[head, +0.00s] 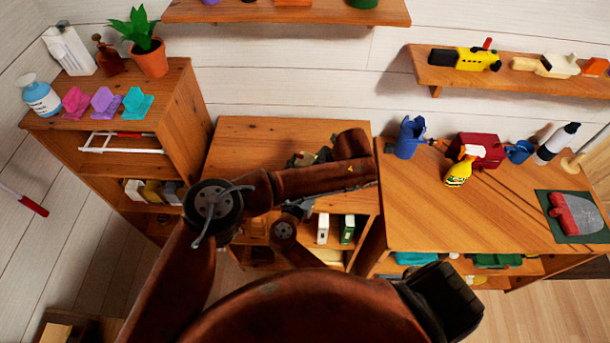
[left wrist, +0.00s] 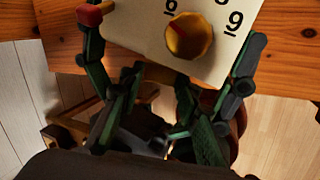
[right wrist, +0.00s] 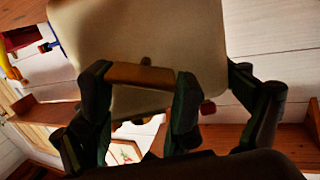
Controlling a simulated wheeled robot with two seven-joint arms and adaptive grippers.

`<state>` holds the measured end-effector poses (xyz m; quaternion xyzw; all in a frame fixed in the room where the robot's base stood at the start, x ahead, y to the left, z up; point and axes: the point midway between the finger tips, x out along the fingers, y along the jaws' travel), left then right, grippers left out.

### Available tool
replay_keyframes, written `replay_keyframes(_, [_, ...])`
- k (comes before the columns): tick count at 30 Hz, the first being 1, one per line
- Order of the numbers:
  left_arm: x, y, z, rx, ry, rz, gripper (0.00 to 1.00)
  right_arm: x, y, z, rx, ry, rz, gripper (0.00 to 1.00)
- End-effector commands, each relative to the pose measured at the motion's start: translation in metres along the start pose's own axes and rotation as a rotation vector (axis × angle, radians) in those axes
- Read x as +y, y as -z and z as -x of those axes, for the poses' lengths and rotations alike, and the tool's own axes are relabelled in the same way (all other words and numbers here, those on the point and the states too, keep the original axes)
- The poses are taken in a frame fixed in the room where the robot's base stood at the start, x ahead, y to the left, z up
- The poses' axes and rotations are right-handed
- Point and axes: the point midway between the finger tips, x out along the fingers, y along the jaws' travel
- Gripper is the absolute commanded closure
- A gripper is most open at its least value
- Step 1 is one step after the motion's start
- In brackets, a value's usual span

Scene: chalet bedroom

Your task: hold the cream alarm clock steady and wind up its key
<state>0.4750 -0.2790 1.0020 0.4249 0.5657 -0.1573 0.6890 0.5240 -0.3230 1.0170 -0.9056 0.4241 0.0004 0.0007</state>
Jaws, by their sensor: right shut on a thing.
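The cream alarm clock (left wrist: 205,55) fills the top of the left wrist view, with dark digits and a round gold knob (left wrist: 188,36) on its face. My left gripper (left wrist: 172,32) has its fingers at either side of the clock; whether they press on it is unclear. In the right wrist view the clock's plain side (right wrist: 140,30) faces the camera. My right gripper (right wrist: 141,84) is shut on a brass bar, apparently the key (right wrist: 145,74), in front of that side. In the head view my arm hides most of the clock.
The small wooden table (head: 260,130) lies under my arm. A desk (head: 430,200) at right carries a yellow spray bottle (head: 460,167), a blue pitcher (head: 410,137) and a red box (head: 478,147). A shelf unit (head: 180,90) with a potted plant (head: 150,57) stands at left.

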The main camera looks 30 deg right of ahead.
Motion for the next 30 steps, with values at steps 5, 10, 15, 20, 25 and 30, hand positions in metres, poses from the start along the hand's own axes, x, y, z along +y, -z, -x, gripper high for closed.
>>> replay_keyframes(5, [0.002,-0.001,-0.001,-0.002,0.068,0.001,0.64,-0.001,0.000,0.002,0.001,0.002,0.006,0.45])
replay_keyframes(10, [0.004,-0.001,0.016,-0.005,0.144,-0.001,0.64,-0.001,0.000,0.001,0.000,0.002,0.004,0.45])
replay_keyframes(15, [0.009,-0.001,0.048,-0.004,0.142,-0.001,0.64,-0.001,0.000,0.001,0.000,0.002,0.003,0.45])
replay_keyframes(20, [0.013,-0.001,0.078,-0.004,0.141,0.000,0.64,-0.001,0.000,0.001,0.000,0.001,0.003,0.45])
replay_keyframes(25, [0.018,-0.001,0.110,-0.003,0.141,0.000,0.64,-0.001,0.000,0.001,0.000,0.001,0.003,0.45])
replay_keyframes(30, [0.041,-0.010,0.117,-0.033,0.184,0.077,0.64,-0.001,0.000,0.001,0.001,0.001,0.002,0.45])
